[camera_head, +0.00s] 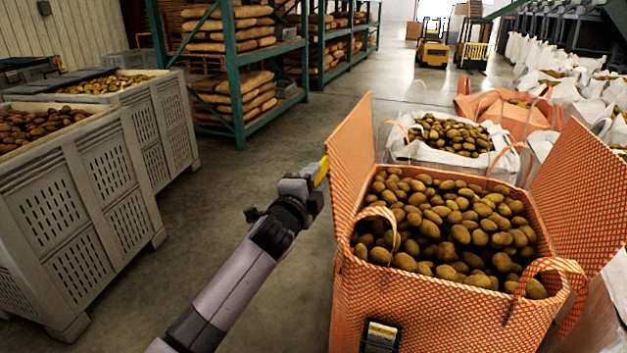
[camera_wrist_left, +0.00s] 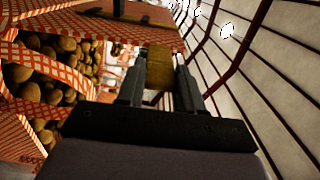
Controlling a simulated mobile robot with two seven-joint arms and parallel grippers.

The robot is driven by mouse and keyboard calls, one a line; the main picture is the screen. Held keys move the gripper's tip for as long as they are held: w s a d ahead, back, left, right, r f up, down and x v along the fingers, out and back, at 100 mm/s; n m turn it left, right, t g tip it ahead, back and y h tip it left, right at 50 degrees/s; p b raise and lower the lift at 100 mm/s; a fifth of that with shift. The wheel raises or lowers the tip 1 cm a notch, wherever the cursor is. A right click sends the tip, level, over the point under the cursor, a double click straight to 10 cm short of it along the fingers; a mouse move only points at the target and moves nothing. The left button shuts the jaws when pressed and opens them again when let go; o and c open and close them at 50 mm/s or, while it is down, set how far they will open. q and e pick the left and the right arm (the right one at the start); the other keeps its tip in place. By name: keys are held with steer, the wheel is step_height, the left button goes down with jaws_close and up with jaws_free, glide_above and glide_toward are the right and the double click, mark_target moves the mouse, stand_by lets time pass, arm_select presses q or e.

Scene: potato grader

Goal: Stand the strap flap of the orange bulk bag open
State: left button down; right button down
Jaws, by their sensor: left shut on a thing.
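The orange bulk bag (camera_head: 440,300) stands at the right, full of potatoes (camera_head: 450,230), its top open. Its left flap (camera_head: 350,150) stands up, roughly upright, along the bag's left side; an orange panel in the left wrist view (camera_wrist_left: 60,25) appears to be the same flap. My left gripper (camera_head: 317,178) is beside the flap's outer face, shut on a yellow tab (camera_head: 322,170) at the flap. The tab also shows between the fingers in the left wrist view (camera_wrist_left: 158,72). Another flap (camera_head: 585,190) leans outward at the right. My right gripper is not in view.
Handle loops (camera_head: 375,214) rise from the bag's rim. A white bag of potatoes (camera_head: 420,155) stands just behind. Grey slatted crates (camera_head: 85,215) stand at the left, racks (camera_head: 235,70) behind, and forklifts (camera_head: 433,50) far back. The floor between crates and bag is clear.

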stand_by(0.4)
arm_select(q)
steer(key=c, duration=0.7)
jaws_free()
steer(key=shift+a, duration=0.1)
steer(key=shift+v, duration=3.55)
